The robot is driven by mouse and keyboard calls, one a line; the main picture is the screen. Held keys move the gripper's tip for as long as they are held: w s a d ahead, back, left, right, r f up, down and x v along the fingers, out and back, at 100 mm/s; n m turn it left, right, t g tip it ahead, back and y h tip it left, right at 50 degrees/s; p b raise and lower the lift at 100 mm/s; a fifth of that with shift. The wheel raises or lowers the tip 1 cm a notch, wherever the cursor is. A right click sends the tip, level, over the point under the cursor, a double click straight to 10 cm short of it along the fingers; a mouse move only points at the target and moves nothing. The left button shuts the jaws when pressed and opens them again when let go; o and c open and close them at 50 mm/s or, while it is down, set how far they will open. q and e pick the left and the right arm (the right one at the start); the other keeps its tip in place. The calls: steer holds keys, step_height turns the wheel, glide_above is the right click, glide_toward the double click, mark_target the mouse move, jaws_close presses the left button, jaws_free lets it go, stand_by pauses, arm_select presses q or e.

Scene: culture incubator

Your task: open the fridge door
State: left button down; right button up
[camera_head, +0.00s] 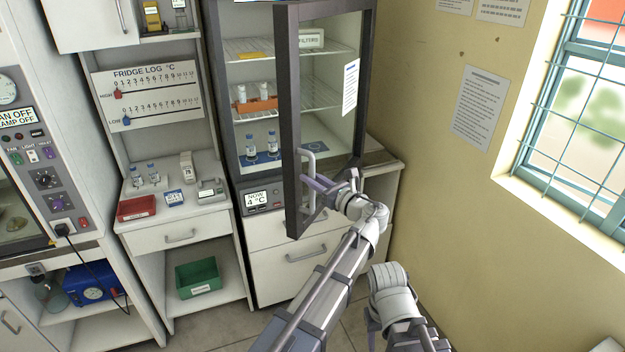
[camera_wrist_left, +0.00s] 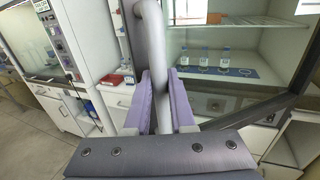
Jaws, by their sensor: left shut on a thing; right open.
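The fridge (camera_head: 262,140) has a dark-framed glass door (camera_head: 290,110) that stands partly open, its handle edge swung out from the cabinet. A pale curved bar handle (camera_head: 308,165) is on the door's left edge; it also shows in the left wrist view (camera_wrist_left: 153,50). My left gripper (camera_head: 312,190) is shut on the handle, with its lavender fingers (camera_wrist_left: 160,103) on both sides of the bar. My right arm (camera_head: 390,290) is low at the bottom, apart from the fridge; its gripper is open, with the fingertips hard to make out.
Vials (camera_head: 262,143) and an orange rack (camera_head: 255,105) stand inside the fridge. A bench with a red tray (camera_head: 136,207) is to the left. Drawers (camera_head: 300,262) lie below the fridge. A wall and barred window (camera_head: 580,110) are to the right; some floor is free in front.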

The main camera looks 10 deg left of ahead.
arm_select(q)
steer(key=shift+d, duration=0.1)
stand_by(0.3)
steer(key=c, duration=0.8)
jaws_free()
steer(key=shift+o, duration=0.2)
steer(key=shift+r, duration=0.1)
steer(key=p, duration=1)
glide_toward(300, 140)
steer(key=x, duration=0.5)
steer(key=shift+w, duration=0.15)
steer(key=shift+c, duration=0.3)
